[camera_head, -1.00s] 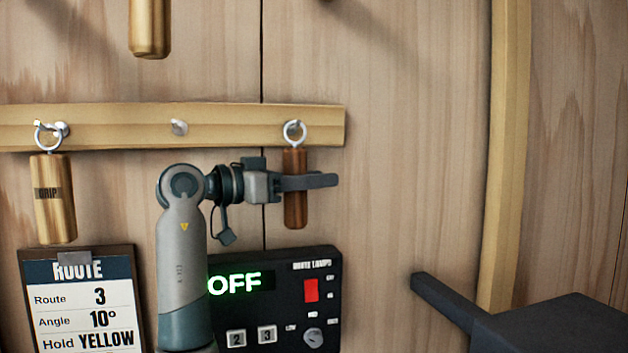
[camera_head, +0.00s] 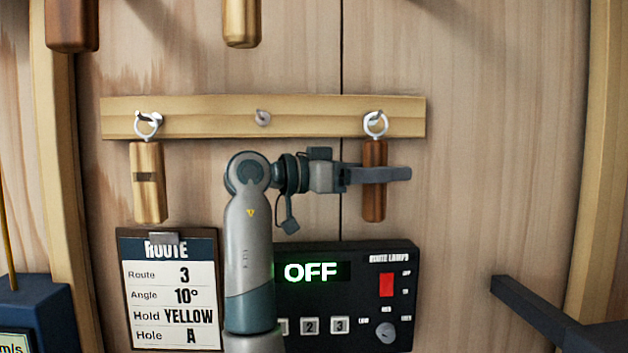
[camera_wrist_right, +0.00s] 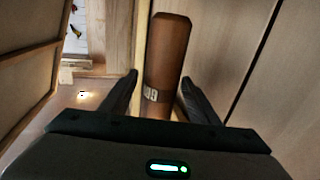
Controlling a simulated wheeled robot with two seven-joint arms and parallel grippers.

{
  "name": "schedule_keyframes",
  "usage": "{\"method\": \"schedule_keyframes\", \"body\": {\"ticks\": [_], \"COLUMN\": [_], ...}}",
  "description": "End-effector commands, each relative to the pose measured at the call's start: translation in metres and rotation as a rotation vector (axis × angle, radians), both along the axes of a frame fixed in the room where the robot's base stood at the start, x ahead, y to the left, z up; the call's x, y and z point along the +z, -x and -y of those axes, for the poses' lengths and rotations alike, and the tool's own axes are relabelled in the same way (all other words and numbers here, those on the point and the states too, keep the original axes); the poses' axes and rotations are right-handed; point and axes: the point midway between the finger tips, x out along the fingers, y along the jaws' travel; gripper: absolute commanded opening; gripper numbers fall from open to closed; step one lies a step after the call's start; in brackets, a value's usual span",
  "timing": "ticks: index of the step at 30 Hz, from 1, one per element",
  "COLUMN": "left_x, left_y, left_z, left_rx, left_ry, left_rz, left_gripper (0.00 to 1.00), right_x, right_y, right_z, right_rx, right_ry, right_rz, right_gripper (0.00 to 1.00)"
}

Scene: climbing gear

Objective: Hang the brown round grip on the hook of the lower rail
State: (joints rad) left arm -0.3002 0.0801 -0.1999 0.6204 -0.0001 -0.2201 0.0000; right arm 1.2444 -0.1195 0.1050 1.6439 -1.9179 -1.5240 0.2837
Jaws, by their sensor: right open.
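The brown round grip (camera_head: 374,205) hangs upright at the right end of the lower rail (camera_head: 320,118), its metal ring around the hook there (camera_head: 376,121). My right gripper (camera_head: 390,174) is level with the grip's middle and reaches across it from the left, with its fingers open. In the right wrist view the brown grip (camera_wrist_right: 168,60) stands between the two open fingers; there is a slim gap beside the left finger. A lighter wooden grip (camera_head: 148,185) hangs from the rail's left hook. My left gripper is not in view.
Below the rail are a route card (camera_head: 170,290) and a black lamp panel (camera_head: 350,270) reading OFF. Two more grips hang above, a dark one (camera_head: 72,25) and a light one (camera_head: 241,22). A dark bar (camera_head: 535,305) juts in at the lower right. The wall right of the rail is bare.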

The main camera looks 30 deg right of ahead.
Motion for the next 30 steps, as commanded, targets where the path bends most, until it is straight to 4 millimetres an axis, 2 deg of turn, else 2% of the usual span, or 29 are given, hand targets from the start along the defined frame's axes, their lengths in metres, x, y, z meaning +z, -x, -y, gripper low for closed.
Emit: {"method": "schedule_keyframes", "body": {"ticks": [1, 9, 18, 24, 30], "left_x": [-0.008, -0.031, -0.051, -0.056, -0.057], "left_y": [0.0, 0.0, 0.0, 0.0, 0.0], "left_z": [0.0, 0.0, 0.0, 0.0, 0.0], "left_rx": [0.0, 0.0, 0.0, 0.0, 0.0], "left_ry": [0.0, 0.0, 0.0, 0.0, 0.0], "left_rz": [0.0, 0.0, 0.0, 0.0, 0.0], "left_gripper": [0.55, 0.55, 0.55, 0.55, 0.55], "right_x": [-0.004, -0.004, -0.003, -0.001, 0.0], "right_y": [-0.003, -0.015, -0.029, -0.034, -0.035], "right_z": [-0.008, -0.06, -0.116, -0.137, -0.143], "right_rx": [0.003, 0.003, 0.001, 0.001, 0.0], "right_ry": [0.001, 0.001, 0.002, 0.0, 0.001], "right_rz": [0.0, -0.001, -0.001, 0.0, 0.0], "right_gripper": [0.55, 0.55, 0.55, 0.55, 0.55]}}
